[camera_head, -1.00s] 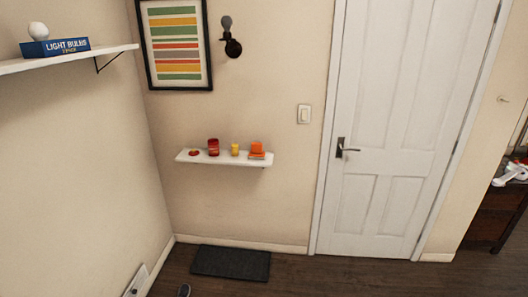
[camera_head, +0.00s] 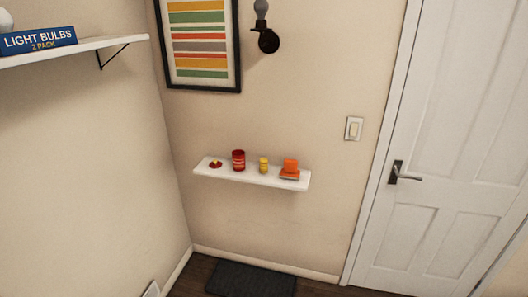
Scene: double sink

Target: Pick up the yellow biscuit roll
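A small yellow upright item (camera_head: 263,165), which looks like the yellow biscuit roll, stands on a narrow white wall shelf (camera_head: 225,175). It is between a red can or jar (camera_head: 238,160) on its left and an orange item (camera_head: 290,167) on its right. It is small in view, so its details are hard to tell. Neither of my grippers is in view.
A small red item (camera_head: 215,164) lies at the shelf's left end. A higher shelf (camera_head: 100,43) on the left wall holds a blue light bulb box (camera_head: 38,41). A door (camera_head: 450,150) is at right. A dark mat (camera_head: 250,280) lies on the floor below the shelf.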

